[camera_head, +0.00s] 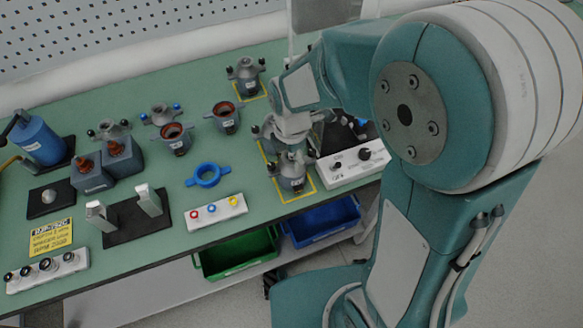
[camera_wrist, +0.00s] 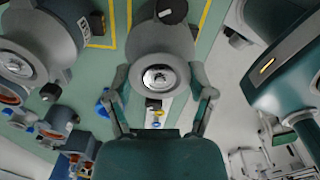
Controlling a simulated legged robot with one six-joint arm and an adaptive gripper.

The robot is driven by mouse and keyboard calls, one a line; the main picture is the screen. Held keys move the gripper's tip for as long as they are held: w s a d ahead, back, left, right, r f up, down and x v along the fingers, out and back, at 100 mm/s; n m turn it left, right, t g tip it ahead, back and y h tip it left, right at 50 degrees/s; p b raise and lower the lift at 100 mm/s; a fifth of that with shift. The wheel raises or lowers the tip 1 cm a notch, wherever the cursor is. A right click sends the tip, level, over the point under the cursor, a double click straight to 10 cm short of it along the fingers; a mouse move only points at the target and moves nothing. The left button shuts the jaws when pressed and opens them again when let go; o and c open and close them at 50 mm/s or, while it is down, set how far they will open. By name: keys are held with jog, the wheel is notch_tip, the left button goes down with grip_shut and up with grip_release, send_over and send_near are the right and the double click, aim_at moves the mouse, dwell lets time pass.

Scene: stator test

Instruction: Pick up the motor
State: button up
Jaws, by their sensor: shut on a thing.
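The motor (camera_head: 292,176) is a grey cylindrical housing with dark knobs on side arms. It stands upright at the table's front edge, inside a yellow outline. In the head view my gripper (camera_head: 291,153) is directly above it, at its top. In the wrist view the motor (camera_wrist: 160,48) fills the middle, its round silver centre facing the camera. My gripper (camera_wrist: 161,88) has one finger on each side of it and is shut on it. Its underside is hidden, so I cannot tell whether it is clear of the table.
Another grey motor (camera_wrist: 35,38) is close on the left in the wrist view. A white control box (camera_head: 352,162) stands right of the held motor, and a button strip (camera_head: 216,211) lies to its left. A blue ring (camera_head: 207,175) and more motors (camera_head: 246,76) are on the green table.

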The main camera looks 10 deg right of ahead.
jog(key=shift+r, duration=0.3)
notch_tip(320, 180, up, 3)
jog(key=shift+w+f, duration=0.1)
jog(key=shift+f, duration=0.1)
jog(key=s+a+r, duration=0.1)
jog(key=s+r, duration=0.8)
jog(key=s, duration=0.5)
jog(key=shift+s+r, duration=0.15)
jog(key=shift+r, duration=0.25)
